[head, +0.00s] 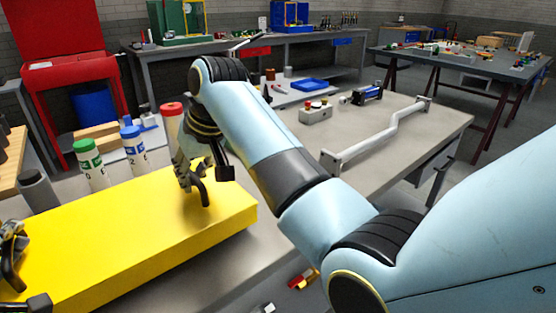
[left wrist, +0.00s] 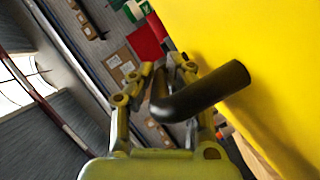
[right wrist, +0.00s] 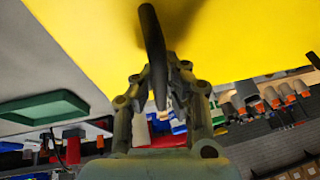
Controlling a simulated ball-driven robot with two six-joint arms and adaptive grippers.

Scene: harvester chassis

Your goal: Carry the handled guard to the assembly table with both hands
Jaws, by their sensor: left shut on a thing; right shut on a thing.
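The handled guard is a long yellow box (head: 135,230) at the lower left of the head view. It fills the upper right of the left wrist view (left wrist: 250,35) and the top of the right wrist view (right wrist: 90,35). My right gripper (head: 193,183) is shut on the black handle (right wrist: 152,45) at the guard's right end. My left gripper (head: 14,255), partly cut off at the left edge, is shut on the other black handle (left wrist: 205,93). I cannot tell whether the guard touches the grey table below it.
The grey table (head: 405,150) carries a bent grey bar (head: 380,138), a button box (head: 316,112) and a blue-black cylinder (head: 367,94). Green-capped (head: 90,163) and blue-capped (head: 133,147) bottles stand behind the guard. Another cluttered table (head: 455,65) stands at the back right.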

